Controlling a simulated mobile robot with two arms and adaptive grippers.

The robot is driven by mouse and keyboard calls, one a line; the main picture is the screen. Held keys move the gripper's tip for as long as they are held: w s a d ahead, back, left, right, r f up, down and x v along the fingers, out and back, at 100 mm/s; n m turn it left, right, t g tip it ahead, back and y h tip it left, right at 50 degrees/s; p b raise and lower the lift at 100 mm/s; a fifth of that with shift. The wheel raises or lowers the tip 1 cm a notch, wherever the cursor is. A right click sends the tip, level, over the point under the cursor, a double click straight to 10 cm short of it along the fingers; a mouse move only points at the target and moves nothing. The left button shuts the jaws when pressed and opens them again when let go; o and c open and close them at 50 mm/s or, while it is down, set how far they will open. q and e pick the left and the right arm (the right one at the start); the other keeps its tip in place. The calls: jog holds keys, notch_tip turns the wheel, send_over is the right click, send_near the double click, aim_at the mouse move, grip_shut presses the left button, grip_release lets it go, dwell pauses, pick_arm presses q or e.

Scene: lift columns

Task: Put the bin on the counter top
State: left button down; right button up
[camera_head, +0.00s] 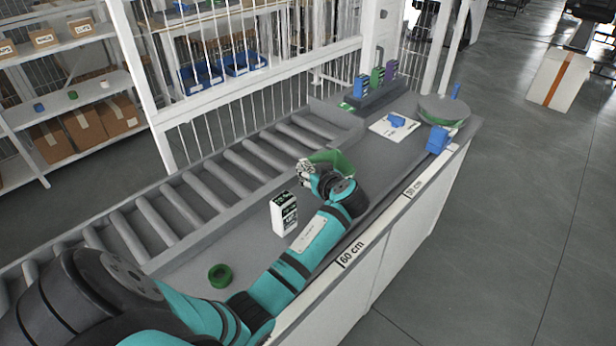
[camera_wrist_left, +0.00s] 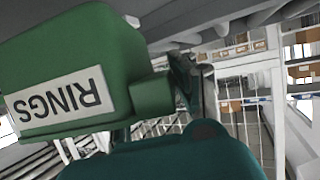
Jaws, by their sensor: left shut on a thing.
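A green bin (camera_head: 341,158) shows just beyond my left gripper (camera_head: 309,172) in the head view, partly hidden by the gripper and wrist. In the left wrist view the bin (camera_wrist_left: 140,40) is large and close, with a white label reading RINGS that appears upside down. My left gripper (camera_wrist_left: 190,85) is shut on the bin at its edge. The grey counter top (camera_head: 372,160) lies under and around the arm. I cannot tell whether the bin touches it. My right gripper is not in view.
A white-and-green box (camera_head: 284,214) and a green ring (camera_head: 220,275) stand on the counter. A roller conveyor (camera_head: 215,180) runs along its far side. At the far end are a white sheet (camera_head: 392,127), blue blocks (camera_head: 437,140) and a round turntable (camera_head: 444,108).

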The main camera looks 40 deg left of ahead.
pick_arm(q)
notch_tip(320, 180, down, 2)
jog(key=shift+d+f, duration=0.1)
jog(key=shift+f, duration=0.45)
jog(key=c, duration=1.1)
grip_release()
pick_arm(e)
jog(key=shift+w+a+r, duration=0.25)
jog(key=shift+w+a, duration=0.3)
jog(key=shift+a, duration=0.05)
pick_arm(q)
jog(key=shift+d, duration=0.1)
jog(key=shift+s+d+r, duration=0.1)
jog(key=shift+s+d, duration=0.1)
jog(key=shift+d, duration=0.1)
jog(key=b+v, duration=0.1)
jog(key=v, duration=1)
jog(key=shift+r+b, duration=0.25)
jog(key=shift+b, duration=0.1)
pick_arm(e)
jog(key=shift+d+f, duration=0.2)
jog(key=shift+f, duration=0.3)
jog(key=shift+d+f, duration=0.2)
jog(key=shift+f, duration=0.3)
